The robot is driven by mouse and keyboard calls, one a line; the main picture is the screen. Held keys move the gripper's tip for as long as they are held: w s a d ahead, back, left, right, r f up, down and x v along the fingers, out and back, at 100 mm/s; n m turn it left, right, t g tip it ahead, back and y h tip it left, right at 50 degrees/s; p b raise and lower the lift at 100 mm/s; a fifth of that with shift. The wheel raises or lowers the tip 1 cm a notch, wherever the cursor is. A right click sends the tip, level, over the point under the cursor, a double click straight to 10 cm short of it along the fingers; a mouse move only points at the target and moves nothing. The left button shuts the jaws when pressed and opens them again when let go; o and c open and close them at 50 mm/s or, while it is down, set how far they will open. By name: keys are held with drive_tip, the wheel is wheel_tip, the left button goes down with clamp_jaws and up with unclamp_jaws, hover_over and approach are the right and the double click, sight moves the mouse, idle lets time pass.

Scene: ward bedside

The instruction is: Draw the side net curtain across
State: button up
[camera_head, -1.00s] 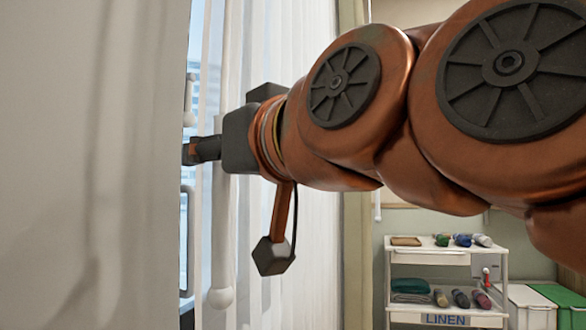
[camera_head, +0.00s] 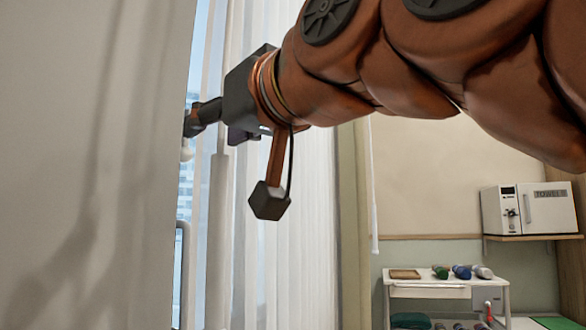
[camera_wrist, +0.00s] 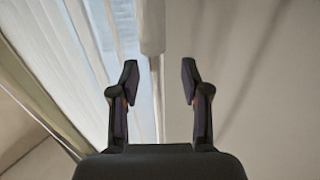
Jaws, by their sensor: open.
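The white net curtain (camera_head: 305,230) hangs in folds at the window, right of a pale wand-like rod (camera_head: 217,235). In the wrist view, sheer cloth (camera_wrist: 92,50) hangs to the left in front of the bright window. My gripper (camera_head: 190,122) reaches left towards the window, beside the edge of a broad pale surface. In the wrist view my gripper (camera_wrist: 158,82) has its fingers apart with nothing gripped. A whitish vertical strip (camera_wrist: 152,28) shows beyond and between the fingertips; I cannot tell whether it is the rod.
The broad pale surface (camera_head: 80,170) fills the left side, close to my gripper. A trolley (camera_head: 430,291) with rolled items stands at the back right. A white box (camera_head: 530,208) sits on a wall shelf. A thin white rod (camera_head: 373,190) hangs by the far wall.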

drive_tip(key=shift+r, duration=0.3)
drive_tip(key=shift+r, duration=0.1)
idle(0.4)
drive_tip(key=d+r+m+t+p, duration=0.2)
drive_tip(key=d+r+p, duration=0.2)
drive_tip(key=d+r, duration=0.3)
drive_tip(key=w+f+m+g+h+p, duration=0.1)
drive_tip(key=w+f+m+h+p, duration=0.15)
drive_tip(key=w+f+p, duration=0.3)
drive_tip(key=w+d+f+m+g+h+p, duration=0.1)
drive_tip(key=d+f+g+h+p, duration=0.3)
drive_tip(key=f, duration=0.6)
drive_tip(key=w+d+f+m+g+h+p, duration=0.1)
drive_tip(key=w+d+f+g+h+p, duration=0.1)
drive_tip(key=d+f+p, duration=0.55)
drive_tip(key=s+d+f+g+h+p, duration=0.1)
drive_tip(key=s+d+f+g+p, duration=0.2)
drive_tip(key=s+f, duration=0.3)
drive_tip(key=s+d+f+m+g+h+p, duration=0.1)
drive_tip(key=s+d+f+g+p, duration=0.2)
drive_tip(key=s+f, duration=0.3)
drive_tip(key=s+d+f+m+g+h+p, duration=0.1)
drive_tip(key=s+d+f+g+p, duration=0.2)
drive_tip(key=s, duration=0.9)
wheel_tip(320, 180, down, 4)
drive_tip(key=shift+s+d+r+g+p, duration=0.2)
drive_tip(key=shift+d+g+p, duration=0.3)
drive_tip(key=shift+p, duration=0.45)
